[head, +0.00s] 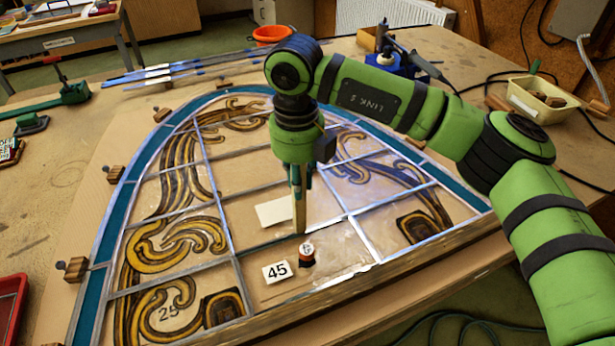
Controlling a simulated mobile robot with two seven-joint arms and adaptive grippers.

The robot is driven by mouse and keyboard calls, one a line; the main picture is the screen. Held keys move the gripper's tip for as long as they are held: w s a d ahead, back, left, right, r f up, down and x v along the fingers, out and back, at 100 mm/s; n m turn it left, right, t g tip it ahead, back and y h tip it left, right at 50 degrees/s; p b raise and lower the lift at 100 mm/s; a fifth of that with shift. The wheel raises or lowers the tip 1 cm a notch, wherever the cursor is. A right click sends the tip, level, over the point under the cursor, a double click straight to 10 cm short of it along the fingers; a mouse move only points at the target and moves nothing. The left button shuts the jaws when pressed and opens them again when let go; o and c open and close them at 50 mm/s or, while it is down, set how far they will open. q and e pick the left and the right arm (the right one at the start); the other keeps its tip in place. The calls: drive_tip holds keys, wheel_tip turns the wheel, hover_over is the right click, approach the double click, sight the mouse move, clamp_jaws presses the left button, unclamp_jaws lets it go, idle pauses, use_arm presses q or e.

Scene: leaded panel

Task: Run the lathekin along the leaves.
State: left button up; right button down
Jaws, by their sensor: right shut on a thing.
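The leaded panel, an arched window of painted glass, lies flat on the bench, with a teal glass border (113,235) and grey lead strips (230,218). My right gripper (301,172) points down over its middle, shut on the lathekin (299,208), a pale wooden stick held upright. The lathekin's lower end is at or just above a lead line near the panel's lower middle; I cannot tell whether it touches. My left gripper is out of view.
Wooden blocks (76,268) ring the panel. A yellow tray (540,100) and orange bucket (272,35) stand beyond.

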drive_tip(key=s+a, duration=0.2)
drive_tip(key=a, duration=0.5)
drive_tip(key=shift+s+a+b, duration=0.15)
drive_tip(key=shift+b, duration=0.3)
idle(0.6)
drive_tip(key=s+a, duration=0.2)
drive_tip(key=a, duration=0.4)
idle(1.0)
wheel_tip(320, 180, up, 5)
drive_tip(key=shift+r+p, duration=0.1)
drive_tip(key=shift+p, duration=1.1)
